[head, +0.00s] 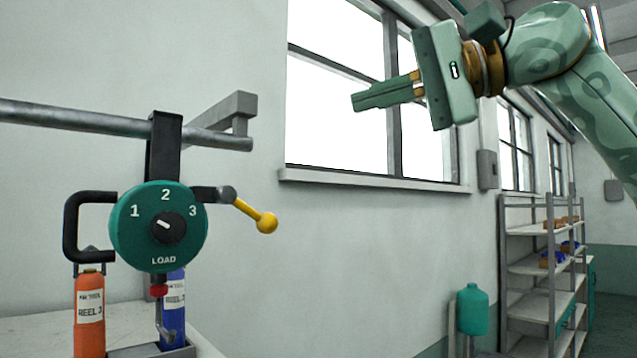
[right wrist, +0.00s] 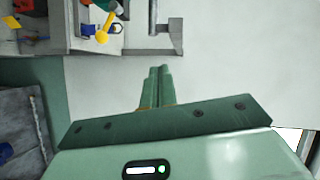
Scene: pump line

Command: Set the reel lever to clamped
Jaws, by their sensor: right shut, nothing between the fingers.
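The green reel (head: 160,240) hangs from a horizontal grey pipe by a dark bracket. Its face shows 1, 2, 3 and LOAD around a black knob (head: 167,227). The reel lever (head: 250,212) is yellow with a ball end and points right and down from a grey pivot at the reel's upper right. In the right wrist view the yellow lever (right wrist: 105,28) shows near the top. My right gripper (head: 356,102) is shut and empty, up and right of the lever, well apart from it, in front of the window. My left gripper is not in view.
The grey pipe (head: 60,116) ends in a bracket (head: 236,112) on the wall. An orange bottle (head: 89,318) and a blue bottle (head: 173,300) stand below the reel. Shelves (head: 540,270) stand at the far right. The space between lever and gripper looks clear.

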